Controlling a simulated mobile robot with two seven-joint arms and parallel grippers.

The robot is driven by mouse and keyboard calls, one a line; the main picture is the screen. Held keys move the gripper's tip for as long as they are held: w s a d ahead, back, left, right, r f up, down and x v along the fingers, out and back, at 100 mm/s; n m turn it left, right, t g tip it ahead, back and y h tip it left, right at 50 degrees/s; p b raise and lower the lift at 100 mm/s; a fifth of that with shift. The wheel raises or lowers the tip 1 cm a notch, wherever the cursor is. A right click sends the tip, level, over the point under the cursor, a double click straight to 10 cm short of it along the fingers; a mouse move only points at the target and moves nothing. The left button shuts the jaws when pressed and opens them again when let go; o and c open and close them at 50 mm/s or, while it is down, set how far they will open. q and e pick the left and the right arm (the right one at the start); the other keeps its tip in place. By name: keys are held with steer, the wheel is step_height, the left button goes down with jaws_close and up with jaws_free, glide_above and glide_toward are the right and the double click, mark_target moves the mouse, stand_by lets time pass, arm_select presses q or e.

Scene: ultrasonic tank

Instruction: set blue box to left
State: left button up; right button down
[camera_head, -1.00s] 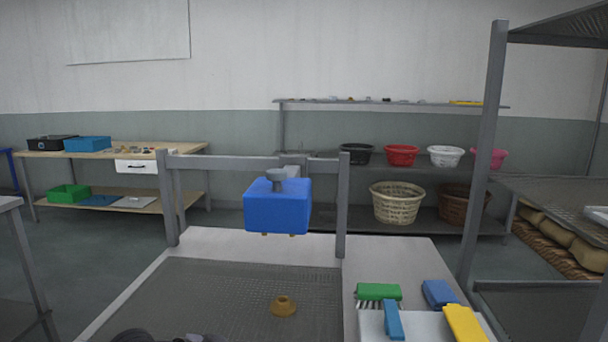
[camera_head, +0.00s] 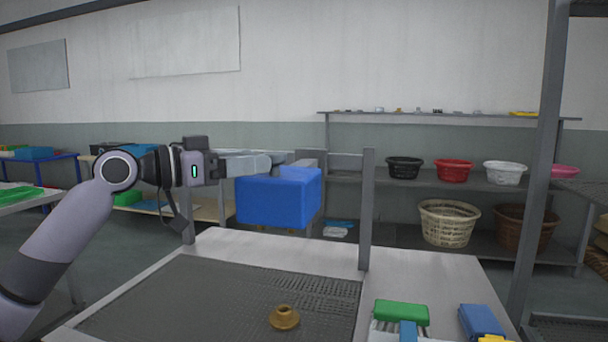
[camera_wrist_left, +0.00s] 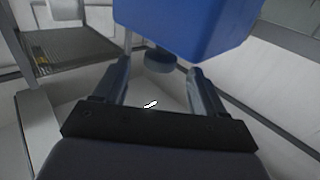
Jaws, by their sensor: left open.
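The blue box (camera_head: 278,200) is at the far edge of the grey table, at the height of the metal rail. It also shows in the left wrist view (camera_wrist_left: 190,22), at the top, just beyond the fingers. My left gripper (camera_head: 262,163) reaches in from the left and its fingers are at the upper part of the box. In the left wrist view (camera_wrist_left: 163,80) the two fingers stand apart, with a dark round knob (camera_wrist_left: 160,60) between or just beyond their tips. I cannot tell whether they touch it. My right gripper is not in view.
The metal post (camera_head: 366,210) stands right of the box. A brown ring-shaped piece (camera_head: 284,317) lies on the dark mesh (camera_head: 220,300). A green brush (camera_head: 401,312) and a blue block (camera_head: 481,321) lie at front right. Baskets stand on the back shelf (camera_head: 400,227).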

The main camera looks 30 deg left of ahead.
mark_target(279, 153)
arm_select(q)
steer(key=shift+w+d+r+p, duration=0.25)
steer(key=shift+w+p, duration=0.1)
steer(key=shift+w, duration=0.15)
steer(key=p+x, duration=0.2)
steer(key=x, duration=0.3)
steer(key=shift+w, duration=0.1)
steer(key=shift+w+d+f, duration=0.15)
steer(key=shift+w+d, duration=0.1)
steer(key=shift+w, duration=0.1)
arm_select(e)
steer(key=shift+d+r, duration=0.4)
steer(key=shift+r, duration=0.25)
arm_select(q)
jaws_close()
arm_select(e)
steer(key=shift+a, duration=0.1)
arm_select(q)
steer(key=shift+a, duration=0.15)
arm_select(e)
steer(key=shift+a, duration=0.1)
